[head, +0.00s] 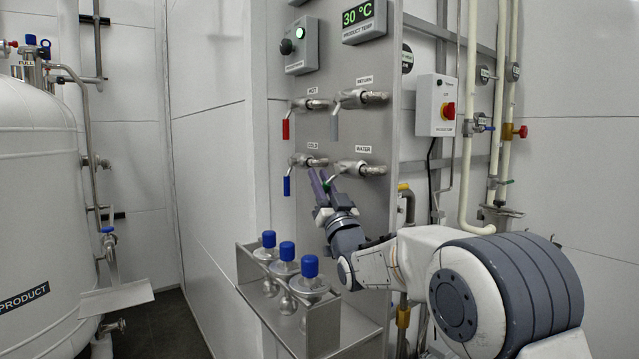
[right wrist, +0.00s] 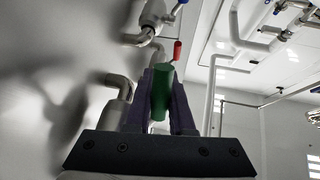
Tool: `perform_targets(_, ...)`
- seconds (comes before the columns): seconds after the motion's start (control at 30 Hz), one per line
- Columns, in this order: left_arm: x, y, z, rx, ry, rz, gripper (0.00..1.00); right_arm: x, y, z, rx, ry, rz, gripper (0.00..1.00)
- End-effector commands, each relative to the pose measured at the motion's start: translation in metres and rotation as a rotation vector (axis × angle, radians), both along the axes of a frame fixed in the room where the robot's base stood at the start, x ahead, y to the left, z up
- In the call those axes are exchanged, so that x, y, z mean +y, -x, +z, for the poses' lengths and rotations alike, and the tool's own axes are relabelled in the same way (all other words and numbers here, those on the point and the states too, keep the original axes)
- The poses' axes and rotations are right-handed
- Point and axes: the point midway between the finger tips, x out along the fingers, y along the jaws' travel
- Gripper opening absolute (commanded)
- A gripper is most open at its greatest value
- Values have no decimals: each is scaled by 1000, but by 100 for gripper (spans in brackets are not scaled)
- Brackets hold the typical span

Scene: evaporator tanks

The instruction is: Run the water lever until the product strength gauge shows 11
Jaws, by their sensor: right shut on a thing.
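The water valve (head: 360,168), under the WATER label, is on the grey panel. Its green lever (head: 327,184) reaches down and left into the purple fingers of my right gripper (head: 322,183). In the right wrist view the green lever (right wrist: 162,92) stands between the two fingers of my right gripper (right wrist: 163,98), which are shut on it. The fingers hide part of the lever in the head view. No product strength gauge is in view; the product temperature display (head: 359,17) reads 30 °C. My left gripper is not in view.
The cold valve's blue lever (head: 287,186) hangs close left of my gripper. Above are the red hot lever (head: 286,129) and grey return lever (head: 334,126). A metal rack (head: 322,330) with blue-capped bottles (head: 287,252) stands below. The product tank (head: 38,200) is far left.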

Motion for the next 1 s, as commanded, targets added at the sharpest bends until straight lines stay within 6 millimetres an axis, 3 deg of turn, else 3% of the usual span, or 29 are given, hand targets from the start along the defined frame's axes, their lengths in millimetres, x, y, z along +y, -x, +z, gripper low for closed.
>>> perform_targets(0.07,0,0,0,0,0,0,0,1,1,1,-4,1,3,0)
perform_targets(0.1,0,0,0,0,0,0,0,1,1,1,-4,1,3,28)
perform_targets(0.17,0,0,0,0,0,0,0,1,1,1,-3,1,3,51)
perform_targets(0.63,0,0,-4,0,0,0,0,-3,8,-6,-1,1,0,51)
perform_targets(0.87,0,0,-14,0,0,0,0,-16,42,-31,-1,2,1,51)
perform_targets(1.0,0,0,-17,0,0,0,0,-30,75,-27,-5,1,0,51)
